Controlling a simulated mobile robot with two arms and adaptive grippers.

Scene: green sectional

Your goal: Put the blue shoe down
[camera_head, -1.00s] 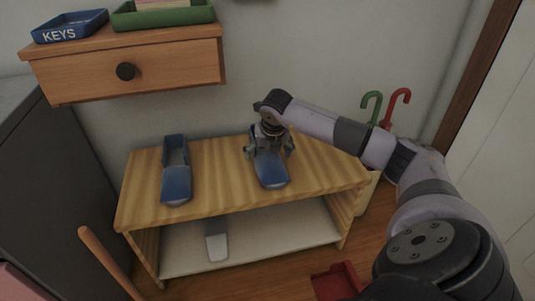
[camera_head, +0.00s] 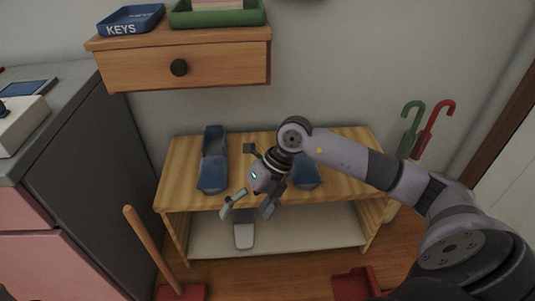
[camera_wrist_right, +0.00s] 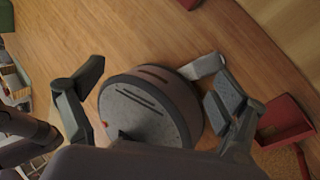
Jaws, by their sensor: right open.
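Two blue shoes are on the top of the wooden shoe rack (camera_head: 180,178). The left blue shoe (camera_head: 212,160) lies in full view. The right blue shoe (camera_head: 307,175) is partly hidden behind my right arm and wrist. My right gripper (camera_head: 248,211) is open and empty, in front of the rack's top edge and left of the right shoe, pointing down. In the right wrist view its fingers (camera_wrist_right: 150,75) are spread, with no shoe between them. My left gripper is not in view.
A grey shoe (camera_head: 244,233) is on the lower shelf. A wooden drawer (camera_head: 190,62) hangs above, holding a blue KEYS tray (camera_head: 130,20) and a green tray (camera_head: 218,16). Umbrellas (camera_head: 425,130) stand right. A red dustpan (camera_head: 352,284) and a wooden handle (camera_head: 150,245) are in front.

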